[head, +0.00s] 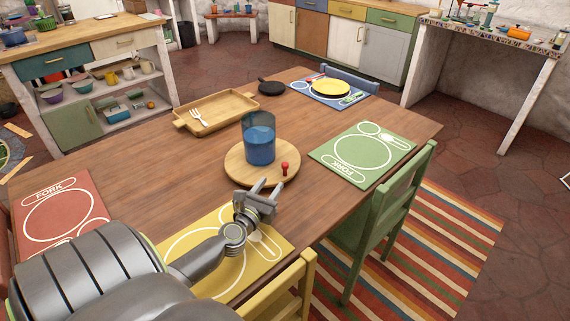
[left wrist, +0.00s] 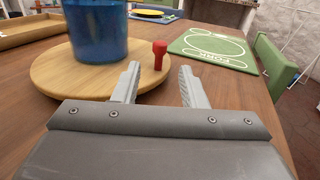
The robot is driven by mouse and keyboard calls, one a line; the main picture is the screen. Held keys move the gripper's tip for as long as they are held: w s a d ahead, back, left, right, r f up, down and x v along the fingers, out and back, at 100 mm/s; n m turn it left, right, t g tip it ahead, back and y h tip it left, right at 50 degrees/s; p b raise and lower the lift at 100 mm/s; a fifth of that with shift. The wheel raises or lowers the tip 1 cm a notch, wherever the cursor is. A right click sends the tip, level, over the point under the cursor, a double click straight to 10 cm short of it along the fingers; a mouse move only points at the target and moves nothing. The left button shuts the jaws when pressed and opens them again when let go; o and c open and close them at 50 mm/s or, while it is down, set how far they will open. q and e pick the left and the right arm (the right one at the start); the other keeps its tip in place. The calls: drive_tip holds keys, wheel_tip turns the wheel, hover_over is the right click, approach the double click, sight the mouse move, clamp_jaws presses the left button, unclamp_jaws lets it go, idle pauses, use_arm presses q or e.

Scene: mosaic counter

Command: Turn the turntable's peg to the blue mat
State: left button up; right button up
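The round wooden turntable (head: 239,172) sits mid-table, with a blue glass (head: 259,140) standing on it. Its red peg (head: 284,168) stands upright near the rim, on the side toward the green mat. The blue mat (head: 326,94) lies at the table's far end under a yellow plate. My left gripper (head: 268,187) is open at the turntable's near edge. My right gripper is not in view.
A green mat (head: 340,160) lies right of the turntable, a yellow mat (head: 265,262) under my left arm, and a red mat (head: 85,202) at left. A wooden tray (head: 246,101) with a fork and a small black pan (head: 271,87) stand behind the turntable. Chairs line the table's right side.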

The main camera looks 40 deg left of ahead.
sight(284, 167)
use_arm(q)
drive_tip(key=x, duration=1.1)
drive_tip(key=shift+b, duration=0.35)
clamp_jaws()
